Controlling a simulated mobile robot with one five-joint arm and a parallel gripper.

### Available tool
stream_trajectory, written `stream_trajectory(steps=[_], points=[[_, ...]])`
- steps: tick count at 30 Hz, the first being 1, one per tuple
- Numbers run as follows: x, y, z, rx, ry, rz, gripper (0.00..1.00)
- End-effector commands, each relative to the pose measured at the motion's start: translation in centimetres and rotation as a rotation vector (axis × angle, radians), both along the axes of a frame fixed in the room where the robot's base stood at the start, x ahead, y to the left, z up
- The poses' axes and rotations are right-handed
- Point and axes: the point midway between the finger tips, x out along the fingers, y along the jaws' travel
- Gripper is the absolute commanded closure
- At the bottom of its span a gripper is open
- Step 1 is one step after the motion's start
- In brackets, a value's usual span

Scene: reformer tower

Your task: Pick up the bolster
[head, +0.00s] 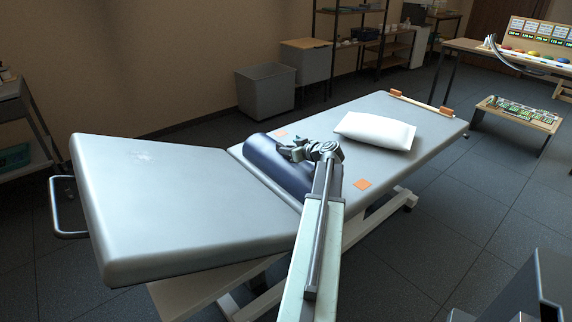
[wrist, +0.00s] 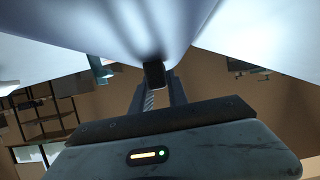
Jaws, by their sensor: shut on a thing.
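The bolster (head: 262,161) is a dark blue roll lying across the grey padded couch (head: 405,165), beside the joint with its raised headrest (head: 170,195). My gripper (head: 290,151) is at the top of the bolster, and my arm hides the bolster's near right part. In the wrist view, my gripper (wrist: 157,92) has its two fingers close around a small dark piece (wrist: 154,74) below a large pale blue surface. I take the dark piece to be part of the bolster. I cannot tell whether the bolster is clear of the couch.
A white pillow (head: 375,131) and orange squares (head: 363,183) lie on the couch. A wooden bar (head: 420,103) with orange ends is at its far end. A grey bin (head: 265,92) and shelves stand behind. A low bench (head: 518,113) is at right. Floor beside the couch is open.

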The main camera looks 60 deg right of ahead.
Motion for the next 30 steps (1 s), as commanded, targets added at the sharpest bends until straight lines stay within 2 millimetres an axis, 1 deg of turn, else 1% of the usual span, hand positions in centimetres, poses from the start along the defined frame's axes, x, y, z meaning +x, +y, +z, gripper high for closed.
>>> stream_trajectory(steps=[25, 28, 30], points=[[0.08, 0.04, 0.05, 0.000, -0.001, 0.000, 1.00], [0.09, 0.04, 0.31, 0.000, -0.001, 0.001, 1.00], [0.10, 0.05, 0.84, 0.000, -0.001, 0.001, 1.00]])
